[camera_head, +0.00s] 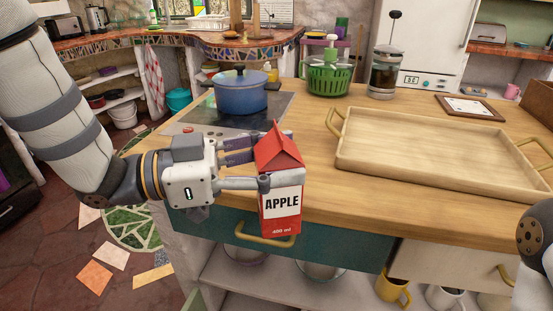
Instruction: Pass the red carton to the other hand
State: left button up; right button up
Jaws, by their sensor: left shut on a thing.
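The red carton (281,204) has a gabled red top and a white band reading "APPLE". It is upright in front of the wooden counter's near edge, to the left of the tray. My left gripper (265,165) comes from the left and is shut on the carton's upper part, one finger across its near side and the other behind it. The carton hides part of the far finger. Of my right arm only a rounded grey part shows at the right edge; its gripper is not in view.
A wooden tray (437,179) lies empty on the counter (345,202) at the right. A blue pot (240,94) stands on the hob behind the gripper.

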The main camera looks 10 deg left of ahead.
aim_at(267, 224)
pick_arm(q)
jog(key=s+f+m+g, duration=0.1)
jog(key=f+g, duration=0.1)
jog(key=s+d+f+m+g+h, duration=0.1)
jog(key=f+m+g, duration=0.1)
jog(key=f+g, duration=0.1)
jog(key=s+d+f+m+g, duration=0.1)
jog(key=f+m+g, duration=0.1)
jog(key=f+g, duration=0.1)
jog(key=shift+s+f, duration=0.25)
jog(key=shift+s, duration=0.05)
jog(key=s+a+r+n+t, duration=0.1)
jog(key=a+r+n+t, duration=0.2)
jog(key=a+r+t, duration=0.1)
jog(key=shift+s+t, duration=0.3)
jog(key=shift+t, duration=0.1)
jog(key=shift+r, duration=0.1)
